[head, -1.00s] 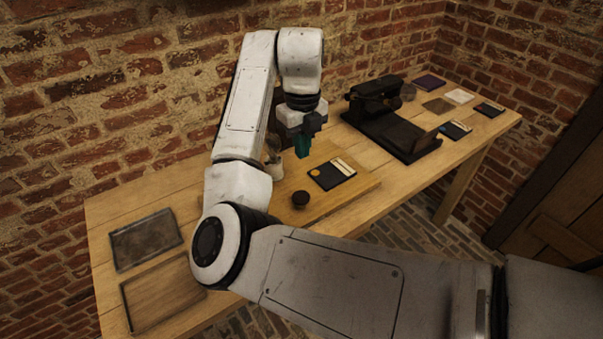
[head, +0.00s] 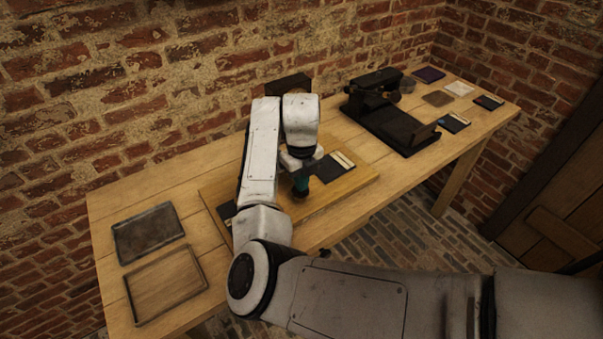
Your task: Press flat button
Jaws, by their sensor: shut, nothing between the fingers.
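A small dark round button (head: 300,194) stands on the raised wooden board, near its front edge. The gripper hides part of the button.
The wooden board (head: 350,186) also bears a dark card with a cream strip (head: 333,166), right of my gripper. A black machine (head: 395,122) and several flat cards lie farther right. Two shallow trays, one dark (head: 148,233) and one wooden (head: 165,285), lie left.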

